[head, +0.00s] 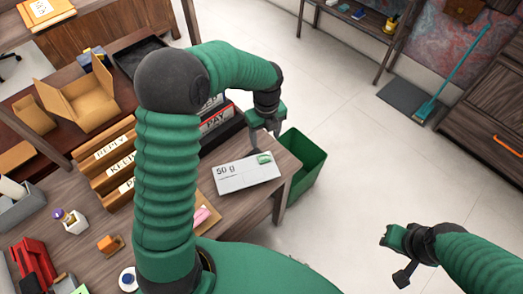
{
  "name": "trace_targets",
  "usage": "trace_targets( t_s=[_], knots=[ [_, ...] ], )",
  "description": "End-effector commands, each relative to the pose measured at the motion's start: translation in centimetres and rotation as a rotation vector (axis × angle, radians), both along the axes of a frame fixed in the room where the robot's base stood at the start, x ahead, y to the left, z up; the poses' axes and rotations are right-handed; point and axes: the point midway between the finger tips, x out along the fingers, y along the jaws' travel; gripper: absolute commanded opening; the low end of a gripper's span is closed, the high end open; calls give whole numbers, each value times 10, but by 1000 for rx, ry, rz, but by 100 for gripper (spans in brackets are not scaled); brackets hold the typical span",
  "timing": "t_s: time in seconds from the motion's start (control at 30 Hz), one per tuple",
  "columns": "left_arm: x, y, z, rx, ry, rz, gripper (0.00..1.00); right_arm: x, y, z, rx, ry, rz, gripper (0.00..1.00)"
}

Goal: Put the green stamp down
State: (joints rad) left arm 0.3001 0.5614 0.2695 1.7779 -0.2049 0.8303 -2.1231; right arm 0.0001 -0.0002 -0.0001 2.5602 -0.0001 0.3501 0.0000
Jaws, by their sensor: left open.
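A small green stamp (264,159) lies on the upper right corner of a white envelope marked 50 g (236,178). The envelope lies on the desk (252,220) near its right edge. My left gripper (265,142) is just above the stamp, with its fingers apart and nothing between them. Whether a fingertip touches the envelope's edge, I cannot tell. My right gripper (393,257) is over the floor at the lower right, its fingers apart and empty.
A green bin (308,165) stands beside the desk's right edge. Labelled wooden sorters (105,155) and black trays with a PAY label (215,120) stand behind. A pink item (201,215) lies left of the envelope. My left arm hides part of the desk.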

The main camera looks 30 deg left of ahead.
Motion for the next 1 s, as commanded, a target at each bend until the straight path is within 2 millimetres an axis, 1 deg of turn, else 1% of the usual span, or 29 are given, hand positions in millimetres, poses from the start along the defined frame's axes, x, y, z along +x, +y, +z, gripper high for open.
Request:
trace_targets(
  t_s=[0.07,0.17,0.2,0.27,0.3,0.37,0.4,0.5,0.6,0.63,0.7,0.93,0.97,1.0],
  knots=[
    [-13,-7,5,7,-21,180,60,0,0,0,0,0,0,27],
    [-42,-18,12,0,-68,580,60,0,0,0,0,0,0,27],
    [-54,-23,15,-14,-92,769,60,0,0,0,0,0,0,27],
    [-74,-28,17,-43,-121,1055,60,0,0,0,0,0,0,27],
    [-87,-31,19,-68,-138,1243,60,0,0,0,0,0,0,27],
    [-105,-35,20,-112,-154,1509,60,0,0,0,0,0,0,27],
    [-116,-37,20,-143,-159,1669,60,0,0,0,0,0,0,27],
    [-136,-40,19,-209,-156,1976,60,0,0,0,0,0,0,27],
    [-147,-42,18,-247,-147,2140,60,0,0,0,0,0,0,27],
    [-148,-42,18,-252,-146,2163,60,0,0,0,0,0,0,27],
    [-149,-42,17,-257,-144,2185,60,0,0,0,0,0,0,27],
    [-149,-42,17,-256,-144,2183,60,0,0,0,0,0,0,27],
    [-149,-42,17,-256,-144,2182,59,0,0,0,0,0,0,27],
    [-149,-42,17,-256,-144,2182,54,0,0,0,0,0,0,27]
  ],
)
